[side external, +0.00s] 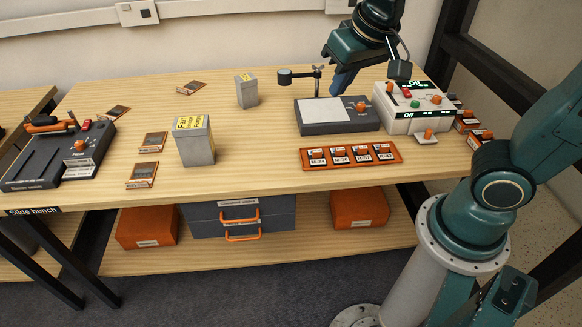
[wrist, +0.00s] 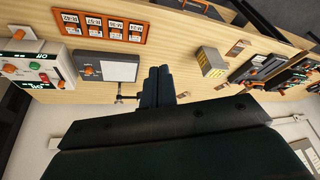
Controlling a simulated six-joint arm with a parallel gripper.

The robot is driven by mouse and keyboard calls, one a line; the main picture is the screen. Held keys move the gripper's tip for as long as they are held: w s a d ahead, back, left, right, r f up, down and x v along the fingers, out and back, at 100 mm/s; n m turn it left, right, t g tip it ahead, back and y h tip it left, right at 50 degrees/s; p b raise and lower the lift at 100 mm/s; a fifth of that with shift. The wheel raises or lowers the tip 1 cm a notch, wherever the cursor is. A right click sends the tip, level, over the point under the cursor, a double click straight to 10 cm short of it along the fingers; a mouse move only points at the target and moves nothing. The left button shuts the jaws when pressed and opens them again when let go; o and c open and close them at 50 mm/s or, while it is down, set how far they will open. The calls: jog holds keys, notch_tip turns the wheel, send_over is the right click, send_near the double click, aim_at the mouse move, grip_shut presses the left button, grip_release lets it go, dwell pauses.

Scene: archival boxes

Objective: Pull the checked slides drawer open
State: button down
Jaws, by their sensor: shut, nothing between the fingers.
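A dark grey drawer unit (side external: 274,214) stands on the shelf under the bench. Two orange handles show on its front, an upper one (side external: 240,218) and a lower one (side external: 243,238). A pale label (side external: 238,202) sits above the upper handle, too small to read surely, so I cannot tell which drawer is for checked slides. The bench top hides the unit's upper part. My gripper (side external: 340,88) is shut and empty, above the back of the bench, well away from the drawers. In the wrist view its fingers (wrist: 158,72) are together; the drawers do not show there.
Orange boxes (side external: 147,227) and (side external: 360,209) flank the unit. On the bench are a grey light plate (side external: 352,126), a white control box (side external: 414,106), an orange slide tray (side external: 351,154), grey cartons (side external: 196,146) and a dark device (side external: 60,157). Floor in front is clear.

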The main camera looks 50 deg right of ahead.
jog(key=w+a+f+m+h, duration=0.1)
jog(key=w+a+f+m, duration=0.1)
jog(key=w+a+f, duration=0.5)
jog(key=w+a+f+m+h, duration=0.2)
jog(key=w+a+f, duration=0.2)
jog(key=f, duration=0.4)
jog(key=w+a+f+m+h, duration=0.1)
jog(key=w+a+f, duration=0.25)
jog(key=f, duration=0.35)
jog(key=t+h, duration=0.1)
send_near(238, 214)
jog(key=v, duration=0.5)
jog(key=shift+s+f+m, duration=0.2)
jog(key=shift+f+m, duration=0.1)
jog(key=shift+x, duration=4.95)
jog(key=shift+w+r, duration=0.1)
jog(key=shift+r, duration=0.05)
jog(key=s+a, duration=1.3)
jog(key=shift+s+a, duration=0.2)
jog(key=shift+a, duration=0.05)
jog(key=shift+r, duration=0.15)
